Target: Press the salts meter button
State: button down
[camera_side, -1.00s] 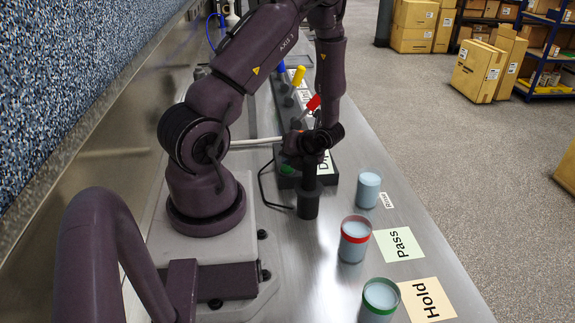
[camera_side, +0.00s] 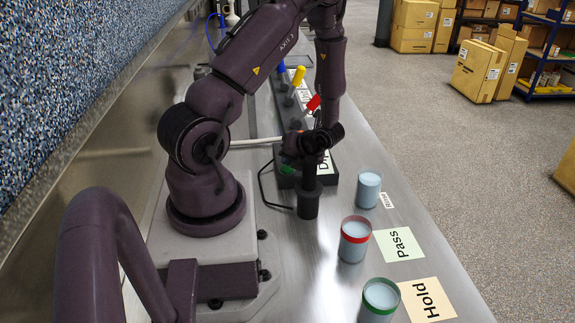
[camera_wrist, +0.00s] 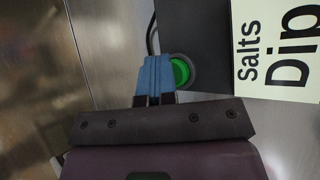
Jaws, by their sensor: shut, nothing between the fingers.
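In the wrist view, the salts meter (camera_wrist: 195,35) is a dark box with a pale label (camera_wrist: 250,60) reading "Salts Dip". Its round green button (camera_wrist: 182,71) sits in a dark ring at the near left end of the box. My gripper (camera_wrist: 157,60) has blue fingers closed together with nothing between them. The fingertips are just left of the button, and the right finger borders its ring in the picture. I cannot tell whether they touch. In the side view, the green button (camera_side: 288,170) shows low beside my wrist; the fingers are mostly hidden.
A cable runs along the meter's left side. Several cups stand to the right, including a red-rimmed one (camera_side: 354,240), near the Pass (camera_side: 399,244) and Hold (camera_side: 428,299) cards.

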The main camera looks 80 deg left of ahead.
jog(key=shift+f, duration=0.2)
dwell(0.3)
jog(key=shift+f, duration=0.4)
jog(key=shift+d+r, duration=0.15)
jog(key=shift+r, duration=3.2)
